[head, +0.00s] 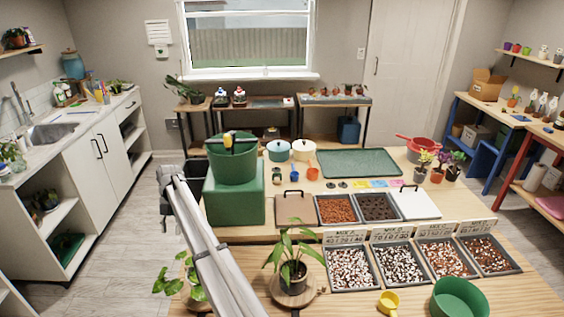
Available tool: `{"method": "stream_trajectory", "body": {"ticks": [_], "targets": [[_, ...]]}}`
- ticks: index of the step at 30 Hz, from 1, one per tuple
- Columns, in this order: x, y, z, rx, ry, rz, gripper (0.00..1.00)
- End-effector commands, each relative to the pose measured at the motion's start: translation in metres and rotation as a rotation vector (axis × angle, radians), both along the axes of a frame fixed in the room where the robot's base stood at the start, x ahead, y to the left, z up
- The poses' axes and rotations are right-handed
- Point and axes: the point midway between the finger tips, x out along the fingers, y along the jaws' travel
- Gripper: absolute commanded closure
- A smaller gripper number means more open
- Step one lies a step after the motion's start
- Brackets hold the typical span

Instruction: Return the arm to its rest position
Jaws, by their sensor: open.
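My arm's pale grey links (212,245) slant from the bottom edge up toward the left side of the workbench. A dark part of my arm (168,190) shows at their upper end, left of the green block. I do not see my gripper's fingers in the head view. What the gripper is near or holds is therefore hidden.
Close by stand a green bucket (232,165) on a green block (234,205), a potted plant (293,268) on a round board and several mix trays (396,266). A yellow scoop (388,302) and green bowl (460,299) lie front right. Floor (125,225) left is clear.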

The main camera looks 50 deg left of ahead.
Motion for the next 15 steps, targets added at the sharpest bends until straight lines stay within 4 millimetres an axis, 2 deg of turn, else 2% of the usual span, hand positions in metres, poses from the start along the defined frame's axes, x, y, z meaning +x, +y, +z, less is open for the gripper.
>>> {"method": "stream_trajectory", "body": {"ticks": [10, 15], "targets": [[0.004, -0.003, 0.000, -0.001, -0.002, -0.011, 0.43], [0.029, -0.020, -0.001, -0.011, -0.020, -0.084, 0.43]]}}
